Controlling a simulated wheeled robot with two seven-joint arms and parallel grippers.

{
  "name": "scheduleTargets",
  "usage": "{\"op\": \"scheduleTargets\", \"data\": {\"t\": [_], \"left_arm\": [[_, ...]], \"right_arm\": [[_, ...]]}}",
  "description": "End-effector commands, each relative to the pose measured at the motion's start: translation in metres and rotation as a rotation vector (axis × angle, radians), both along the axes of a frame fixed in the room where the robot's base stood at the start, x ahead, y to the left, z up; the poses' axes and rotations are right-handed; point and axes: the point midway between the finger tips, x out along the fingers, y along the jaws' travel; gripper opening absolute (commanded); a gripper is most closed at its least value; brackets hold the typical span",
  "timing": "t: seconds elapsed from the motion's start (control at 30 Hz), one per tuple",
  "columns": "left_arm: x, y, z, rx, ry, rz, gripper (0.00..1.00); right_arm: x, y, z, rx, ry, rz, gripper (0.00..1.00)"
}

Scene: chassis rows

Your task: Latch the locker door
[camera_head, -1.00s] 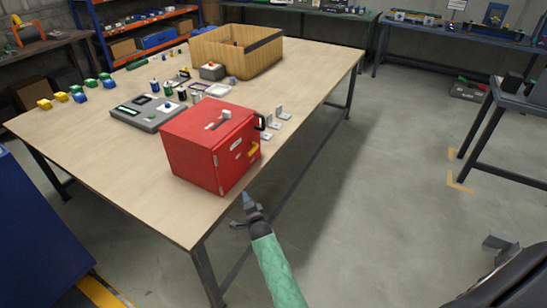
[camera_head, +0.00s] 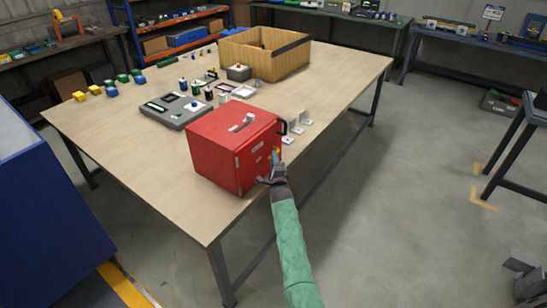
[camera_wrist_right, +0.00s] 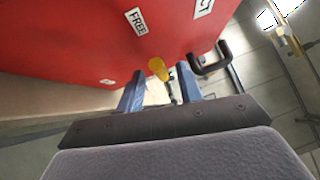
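The red locker (camera_head: 225,145) stands at the near right edge of the wooden table. Its door (camera_head: 258,160) faces right and looks closed against the body. A black pull handle (camera_head: 284,127) and a yellow latch lever (camera_head: 275,153) are on the door. In the right wrist view the lever (camera_wrist_right: 158,68) shows beside a "FREE" label (camera_wrist_right: 137,21), with the black handle (camera_wrist_right: 210,62) to its right. My right gripper (camera_wrist_right: 160,90) is open, its blue fingers on either side of the lever; I cannot tell whether they touch it.
Several grey brackets (camera_head: 305,118) stand on the table behind the locker. A grey panel (camera_head: 178,111) lies to its left, and a wooden bin (camera_head: 265,55) stands farther back. The floor right of the table (camera_head: 400,170) is open.

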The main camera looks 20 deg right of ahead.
Motion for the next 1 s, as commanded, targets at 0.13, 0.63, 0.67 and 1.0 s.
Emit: {"op": "scheduleTargets", "data": {"t": [0.13,0.63,0.67,1.0], "left_arm": [[-0.0041,0.0027,-0.0040,0.002,-0.003,-0.002,0.00],[-0.0057,0.0042,-0.0064,0.002,-0.007,-0.001,0.00],[-0.0057,0.0043,-0.0064,0.002,-0.007,-0.001,0.00],[-0.0063,0.0044,-0.0079,0.003,-0.002,0.000,0.00]], "right_arm": [[0.0095,-0.0009,0.0019,0.000,0.001,0.000,0.36],[0.0122,-0.0013,0.0013,0.000,0.001,0.000,0.11],[0.0122,-0.0012,0.0012,0.000,0.001,0.000,0.05],[0.0121,-0.0014,-0.0001,-0.003,-0.001,0.000,0.00]]}}
